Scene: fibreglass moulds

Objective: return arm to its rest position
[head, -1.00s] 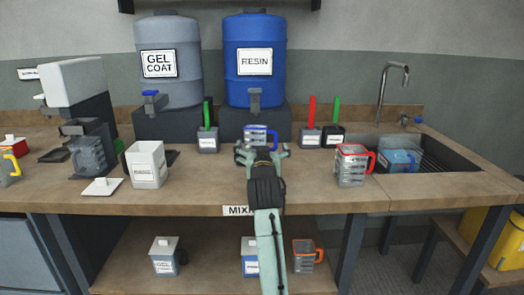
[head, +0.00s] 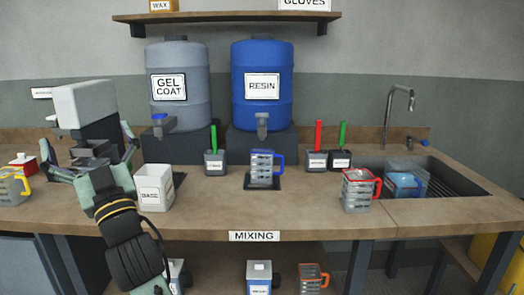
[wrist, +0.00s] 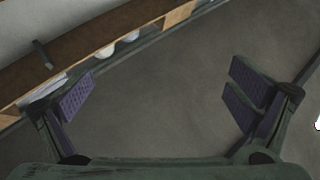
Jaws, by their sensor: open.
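My gripper (head: 91,160) is at the left of the head view, raised in front of the left part of the mixing bench (head: 315,215). Its two fingers are spread wide with nothing between them. In the wrist view my gripper (wrist: 165,100) shows both purple finger pads far apart over plain grey surface. Part of the dispenser (head: 85,103) and what stands below it are hidden behind my gripper and arm.
A blue-handled jug (head: 262,170) stands on a dark pad below the resin drum (head: 262,80). A white container (head: 154,187) is just right of my arm. A red-handled jug (head: 357,190) stands left of the sink (head: 445,178). A shelf (head: 228,20) runs overhead.

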